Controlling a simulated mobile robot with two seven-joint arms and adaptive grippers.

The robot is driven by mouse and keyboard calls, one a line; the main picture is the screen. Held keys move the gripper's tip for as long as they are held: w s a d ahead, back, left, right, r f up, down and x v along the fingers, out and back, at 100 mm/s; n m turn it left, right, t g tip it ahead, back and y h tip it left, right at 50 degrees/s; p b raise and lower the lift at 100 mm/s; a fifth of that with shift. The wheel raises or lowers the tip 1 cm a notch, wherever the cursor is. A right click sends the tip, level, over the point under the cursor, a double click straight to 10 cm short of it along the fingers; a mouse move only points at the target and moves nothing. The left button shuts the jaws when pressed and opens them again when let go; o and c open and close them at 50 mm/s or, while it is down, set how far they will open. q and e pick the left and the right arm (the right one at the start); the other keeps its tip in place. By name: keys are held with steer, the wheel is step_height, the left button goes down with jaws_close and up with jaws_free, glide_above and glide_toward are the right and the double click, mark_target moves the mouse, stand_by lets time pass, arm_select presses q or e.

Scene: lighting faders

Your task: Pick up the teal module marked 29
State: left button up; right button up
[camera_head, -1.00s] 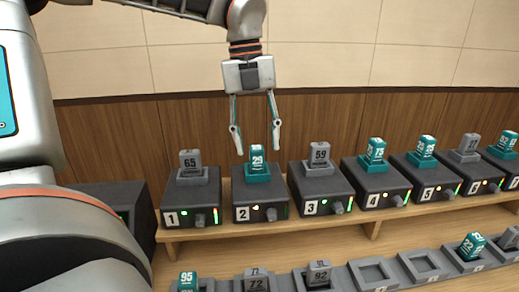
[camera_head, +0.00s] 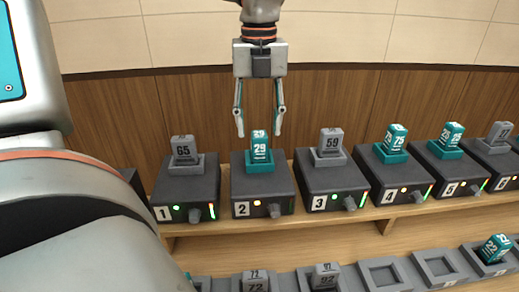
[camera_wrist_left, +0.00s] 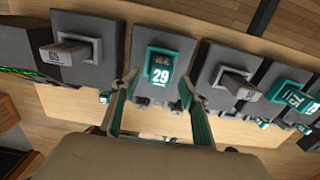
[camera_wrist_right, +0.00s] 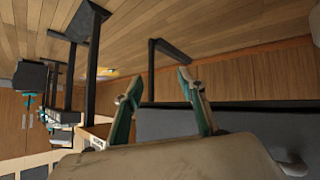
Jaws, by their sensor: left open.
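The teal module marked 29 (camera_head: 259,147) stands upright in a teal socket on top of the grey box numbered 2 (camera_head: 262,187). In the left wrist view the module (camera_wrist_left: 161,74) shows its 29 between and beyond the fingertips. My left gripper (camera_head: 260,133) points down, open, with its fingertips on either side of the module's top in the head view; I cannot tell whether they touch it. It also shows in the left wrist view (camera_wrist_left: 158,84). My right gripper (camera_wrist_right: 156,84) is open and empty, away from the boxes, in the right wrist view.
Grey module 65 (camera_head: 184,150) stands to the left and grey module 59 (camera_head: 331,142) to the right. Teal module 75 (camera_head: 395,137) is farther right. A lower row of trays (camera_head: 382,274) holds several modules, with some empty. A wooden wall (camera_head: 340,105) is behind.

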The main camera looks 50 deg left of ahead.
arm_select(q)
step_height(320, 180, down, 2)
steer(key=shift+f, duration=0.2)
steer(key=c, duration=1.2)
steer(key=shift+r, duration=0.15)
